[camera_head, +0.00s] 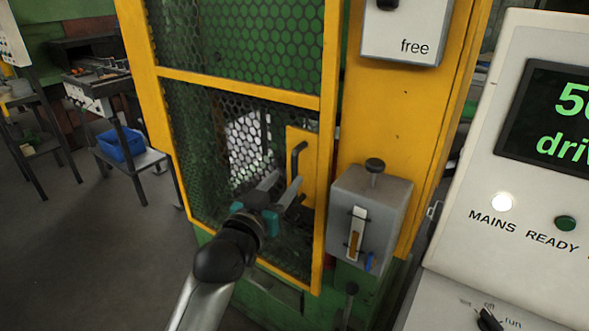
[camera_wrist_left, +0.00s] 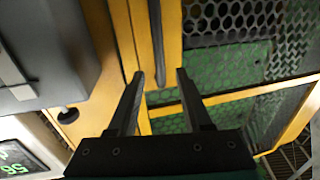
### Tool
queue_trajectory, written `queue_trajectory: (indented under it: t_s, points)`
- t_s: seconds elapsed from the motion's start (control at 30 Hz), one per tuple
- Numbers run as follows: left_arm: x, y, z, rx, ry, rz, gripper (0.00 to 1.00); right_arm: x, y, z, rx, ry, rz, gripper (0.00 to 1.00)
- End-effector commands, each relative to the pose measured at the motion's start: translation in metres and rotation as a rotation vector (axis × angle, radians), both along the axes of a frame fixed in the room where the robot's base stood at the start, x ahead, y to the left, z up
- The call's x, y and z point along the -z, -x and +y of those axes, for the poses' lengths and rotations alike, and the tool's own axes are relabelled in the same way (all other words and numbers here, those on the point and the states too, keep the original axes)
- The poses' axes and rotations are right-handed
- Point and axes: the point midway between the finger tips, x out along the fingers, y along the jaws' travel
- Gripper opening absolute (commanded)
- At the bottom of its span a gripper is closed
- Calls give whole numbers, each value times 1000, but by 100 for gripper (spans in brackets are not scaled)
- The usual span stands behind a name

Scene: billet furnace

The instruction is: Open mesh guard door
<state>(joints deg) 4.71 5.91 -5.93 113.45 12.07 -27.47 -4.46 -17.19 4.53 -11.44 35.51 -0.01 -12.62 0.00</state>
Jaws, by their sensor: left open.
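The mesh guard door (camera_head: 240,88) has a yellow frame with dark hexagonal mesh and appears shut in the head view. A dark bar handle (camera_head: 297,160) stands upright on a yellow plate at the door's right side. My left gripper (camera_head: 287,178) is open and empty, just in front of the door, with its fingers pointing up toward the handle's lower part. I cannot tell whether it touches. My right gripper is out of view.
A grey box (camera_head: 370,220) with a knob and slot is mounted right of the door. A white box marked "free" (camera_head: 405,35) is above it. A control panel (camera_head: 530,190) stands at the right. A bench with a blue bin (camera_head: 121,144) is at the left; the floor between is clear.

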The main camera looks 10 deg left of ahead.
Motion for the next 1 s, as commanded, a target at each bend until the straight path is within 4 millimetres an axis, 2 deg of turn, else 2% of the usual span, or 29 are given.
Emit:
queue_trajectory:
  t_s: [0.2,0.4,0.83,0.87,1.0]
  points:
    - [0,-33,-7,1,1,-1,50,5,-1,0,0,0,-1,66]
    - [0,-52,-11,0,0,-2,50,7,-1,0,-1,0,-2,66]
    - [0,-60,-12,1,0,-1,50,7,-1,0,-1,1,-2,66]
    - [0,-60,-12,1,0,0,48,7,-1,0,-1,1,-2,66]
    - [0,-60,-12,0,0,0,33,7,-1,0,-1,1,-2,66]
